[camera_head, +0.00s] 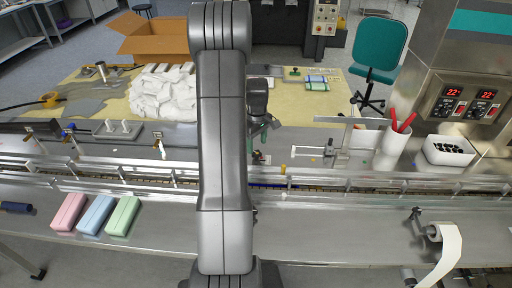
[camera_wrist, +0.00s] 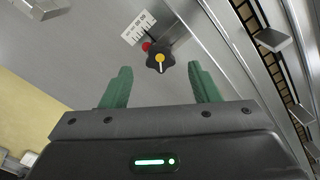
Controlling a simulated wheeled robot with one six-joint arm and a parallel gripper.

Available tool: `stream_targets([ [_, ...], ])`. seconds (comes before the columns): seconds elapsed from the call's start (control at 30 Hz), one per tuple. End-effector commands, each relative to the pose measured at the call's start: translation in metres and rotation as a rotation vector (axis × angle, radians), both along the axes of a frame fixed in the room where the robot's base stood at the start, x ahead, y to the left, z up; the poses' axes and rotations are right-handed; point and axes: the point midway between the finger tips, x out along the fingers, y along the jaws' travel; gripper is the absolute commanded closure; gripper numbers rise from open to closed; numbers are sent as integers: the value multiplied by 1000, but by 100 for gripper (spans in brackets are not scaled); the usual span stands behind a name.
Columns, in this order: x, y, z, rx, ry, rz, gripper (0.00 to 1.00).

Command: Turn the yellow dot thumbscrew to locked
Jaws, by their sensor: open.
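The yellow dot thumbscrew (camera_wrist: 160,60) is a small black lobed knob with a yellow dot and a pale line on top, seen in the wrist view just beyond my fingertips. A red dot (camera_wrist: 146,46) sits beside it at its upper left. A white scale plate (camera_wrist: 138,27) with dark marks lies above that. My gripper (camera_wrist: 161,80) is open, with one green finger on either side and nothing between them. The knob is centred between the fingers but apart from them. In the head view my gripper (camera_head: 267,127) hangs above the machine deck, partly behind my arm.
Metal guide rails (camera_wrist: 245,60) run along the right of the wrist view. In the head view, a bracket (camera_head: 331,152) and a white cup with red handles (camera_head: 393,148) stand to the right on the deck. Pink, blue and green bars (camera_head: 96,215) lie at the front left.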

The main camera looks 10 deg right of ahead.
Motion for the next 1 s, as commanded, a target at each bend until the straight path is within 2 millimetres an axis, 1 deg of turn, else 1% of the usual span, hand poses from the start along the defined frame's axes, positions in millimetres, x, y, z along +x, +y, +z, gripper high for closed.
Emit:
stream_targets([
  [0.03,-1,0,-8,1,4,0,44],
  [0.1,-1,0,-18,0,3,0,44],
  [0.3,0,0,-34,0,0,0,44],
  [0.63,0,0,-37,0,0,0,44],
  [0.77,0,0,-37,0,0,0,70],
  [0.8,0,0,-37,0,0,0,78],
  [0.87,0,0,-37,0,0,0,89],
  [1.0,0,0,-37,0,-1,-2,89],
])
